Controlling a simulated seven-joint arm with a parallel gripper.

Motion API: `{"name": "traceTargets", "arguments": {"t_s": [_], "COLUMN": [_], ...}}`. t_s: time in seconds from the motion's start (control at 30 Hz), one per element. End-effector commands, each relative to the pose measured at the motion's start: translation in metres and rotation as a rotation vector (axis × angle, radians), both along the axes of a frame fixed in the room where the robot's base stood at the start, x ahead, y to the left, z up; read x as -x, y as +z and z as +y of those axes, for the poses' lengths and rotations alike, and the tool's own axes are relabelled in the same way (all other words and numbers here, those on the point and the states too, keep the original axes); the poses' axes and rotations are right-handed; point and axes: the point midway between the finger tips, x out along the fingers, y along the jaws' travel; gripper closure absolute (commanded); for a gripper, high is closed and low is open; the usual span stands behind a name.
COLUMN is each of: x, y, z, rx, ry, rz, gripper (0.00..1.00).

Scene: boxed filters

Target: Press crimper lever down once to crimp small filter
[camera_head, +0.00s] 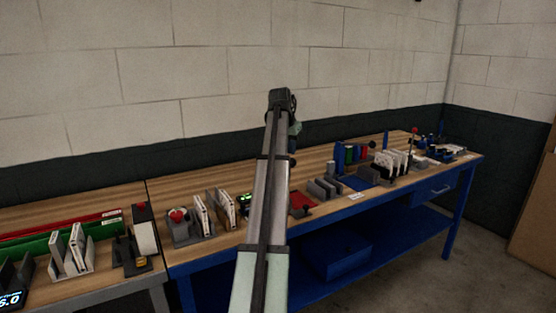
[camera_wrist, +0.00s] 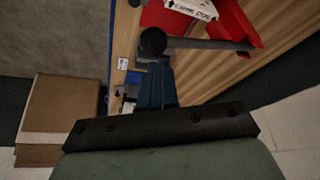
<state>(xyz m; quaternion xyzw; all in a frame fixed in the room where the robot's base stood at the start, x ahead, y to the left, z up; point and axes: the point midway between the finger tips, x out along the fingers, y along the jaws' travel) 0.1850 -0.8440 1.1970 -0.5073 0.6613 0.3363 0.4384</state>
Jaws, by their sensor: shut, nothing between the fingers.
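In the wrist view, a crimper lever shows as a grey bar (camera_wrist: 210,44) with a round black knob (camera_wrist: 153,41) at its left end. The bar crosses in front of a red body (camera_wrist: 233,20) on the wooden bench. A white printed piece (camera_wrist: 192,8), likely the small filter, lies at the top, cut by the frame. My gripper (camera_wrist: 155,64) is shut and empty, its dark blue fingers just below the knob in the picture. I cannot tell whether they touch it. In the head view my arm hides the gripper; a red part (camera_head: 300,201) shows right of the arm.
The long wooden bench (camera_head: 205,255) carries several white filters in holders left of my arm, and grey holders (camera_head: 324,188) and a blue mat (camera_head: 357,183) to its right. A wall stands behind. Brown cardboard (camera_wrist: 60,105) shows at left in the wrist view.

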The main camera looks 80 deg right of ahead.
Motion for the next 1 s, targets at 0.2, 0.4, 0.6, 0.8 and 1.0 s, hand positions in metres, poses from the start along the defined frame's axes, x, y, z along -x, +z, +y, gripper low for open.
{"name": "traceTargets", "arguments": {"t_s": [0.2, 0.4, 0.6, 0.8, 1.0], "x": [0.0, 0.0, 0.0, 0.001, 0.001], "y": [0.0, 0.0, -0.005, -0.012, -0.018], "z": [0.0, 0.0, 0.001, 0.001, 0.001], "rx": [0.0, 0.0, 0.0, 0.0, 0.0], "ry": [0.0, 0.0, 0.0, 0.0, 0.0], "rz": [0.0, 0.0, 0.0, 0.0, 0.0], "gripper": [1.0, 1.0, 1.0, 1.0, 1.0]}}
